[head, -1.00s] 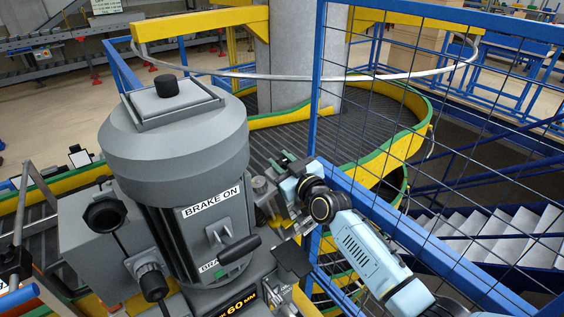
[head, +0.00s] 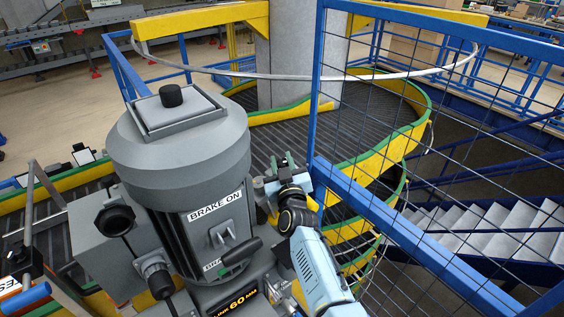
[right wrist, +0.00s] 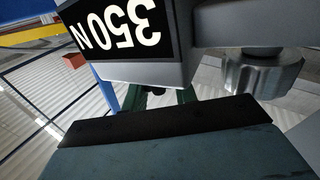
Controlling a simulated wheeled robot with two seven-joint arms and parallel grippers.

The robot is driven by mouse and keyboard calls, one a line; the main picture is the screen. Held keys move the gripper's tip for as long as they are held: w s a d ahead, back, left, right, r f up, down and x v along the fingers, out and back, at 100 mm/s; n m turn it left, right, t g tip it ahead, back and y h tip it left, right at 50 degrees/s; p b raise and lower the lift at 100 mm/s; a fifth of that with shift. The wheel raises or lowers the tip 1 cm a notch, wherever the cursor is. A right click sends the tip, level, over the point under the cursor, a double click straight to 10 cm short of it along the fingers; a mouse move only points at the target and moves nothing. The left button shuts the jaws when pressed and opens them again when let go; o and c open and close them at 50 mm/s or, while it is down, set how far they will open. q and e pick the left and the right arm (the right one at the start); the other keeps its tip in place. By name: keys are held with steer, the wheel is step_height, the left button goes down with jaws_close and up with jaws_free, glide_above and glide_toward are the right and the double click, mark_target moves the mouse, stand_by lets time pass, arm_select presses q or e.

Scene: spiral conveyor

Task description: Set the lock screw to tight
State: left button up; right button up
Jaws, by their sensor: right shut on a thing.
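My right gripper (head: 281,167) is at the right side of the grey motor unit (head: 178,150), in front of the blue mesh fence. In the right wrist view its green fingertips (right wrist: 165,97) are partly hidden behind a grey block with a "350 N" label (right wrist: 125,25). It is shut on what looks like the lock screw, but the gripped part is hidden. A grey ribbed knob (right wrist: 262,74) stands to the right of the block, apart from the fingertips. No tight mark can be read. My left gripper is not in view.
A blue mesh fence (head: 395,225) stands close to the right of my arm. Behind are the spiral conveyor (head: 300,130) with green and yellow edges and a concrete pillar (head: 305,60). The motor's brake lever (head: 240,250) sticks out near my forearm.

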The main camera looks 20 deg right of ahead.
steer(key=shift+r, duration=0.1)
steer(key=o, duration=1)
steer(key=shift+c, duration=0.2)
steer(key=shift+s, duration=0.1)
steer(key=shift+s, duration=0.25)
steer(key=s+a+f, duration=0.1)
steer(key=s, duration=1)
steer(key=shift+a+f+b, duration=0.15)
steer(key=shift+b, duration=0.3)
steer(key=shift+s, duration=0.1)
